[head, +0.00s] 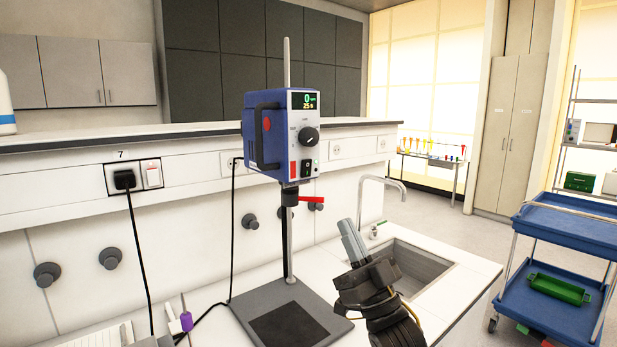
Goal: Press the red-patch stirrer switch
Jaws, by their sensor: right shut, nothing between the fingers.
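A blue and white overhead stirrer (282,136) stands upright on a stand with a dark grey base plate (292,318). Its front has a lit display (303,100) reading 0 above 25, a black round knob (308,136), a red patch (294,169) at the lower left and a black switch (307,168) beside it. My right gripper (349,232) is shut and empty, pointing up, below and to the right of the stirrer and apart from it. My left gripper is not in view.
A sink (412,268) with a curved tap (383,190) lies behind my right gripper. A wall outlet with a black plug (125,180) is at the left. A blue cart (560,235) stands at the right. A purple-capped item (186,320) sits at the lower left.

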